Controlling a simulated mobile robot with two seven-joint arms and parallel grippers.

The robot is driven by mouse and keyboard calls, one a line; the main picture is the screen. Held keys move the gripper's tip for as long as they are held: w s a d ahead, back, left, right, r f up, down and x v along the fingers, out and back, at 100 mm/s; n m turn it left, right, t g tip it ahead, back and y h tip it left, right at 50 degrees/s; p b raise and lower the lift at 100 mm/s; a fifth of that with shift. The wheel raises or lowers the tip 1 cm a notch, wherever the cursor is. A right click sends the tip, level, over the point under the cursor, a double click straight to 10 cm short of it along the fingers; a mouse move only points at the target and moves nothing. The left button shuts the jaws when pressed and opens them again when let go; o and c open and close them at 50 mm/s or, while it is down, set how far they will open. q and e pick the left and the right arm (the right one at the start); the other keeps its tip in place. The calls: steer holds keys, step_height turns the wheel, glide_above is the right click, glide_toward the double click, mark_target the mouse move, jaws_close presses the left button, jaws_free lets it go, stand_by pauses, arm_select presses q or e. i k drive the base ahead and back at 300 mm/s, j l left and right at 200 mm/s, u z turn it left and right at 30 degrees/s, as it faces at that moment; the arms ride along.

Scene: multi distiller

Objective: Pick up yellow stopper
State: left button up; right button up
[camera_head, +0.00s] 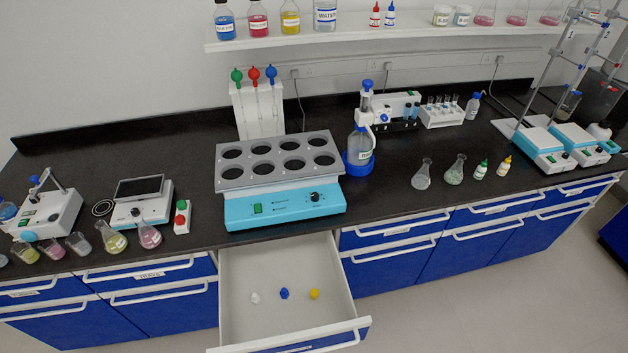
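The yellow stopper (314,294) lies on the floor of the open drawer (237,270), on the right of a row of three. A blue stopper (284,293) lies to its left, and a white stopper (255,298) lies farther left. The three are apart from each other and nothing covers them. Neither of my grippers shows in the head view.
A water bath with several round holes (282,211) stands on the black counter right behind the drawer. Flasks (421,175) and small bottles stand to the right, and a balance (142,202) and more flasks to the left. The drawer's front panel (290,340) sticks out into the room.

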mark_target(314, 293)
steer(key=l+u, duration=0.4)
steer(key=l, duration=0.3)
steer(key=l+u, duration=0.45)
steer(key=l, duration=0.2)
steer(key=k+l, duration=0.1)
steer(key=k, duration=0.4)
steer(key=i+l, duration=0.15)
steer(key=i, duration=0.4)
steer(key=i+l+u, duration=0.15)
steer(key=i, duration=0.35)
steer(key=i+l, duration=0.2)
steer(key=i, duration=0.35)
steer(key=j+u, duration=0.05)
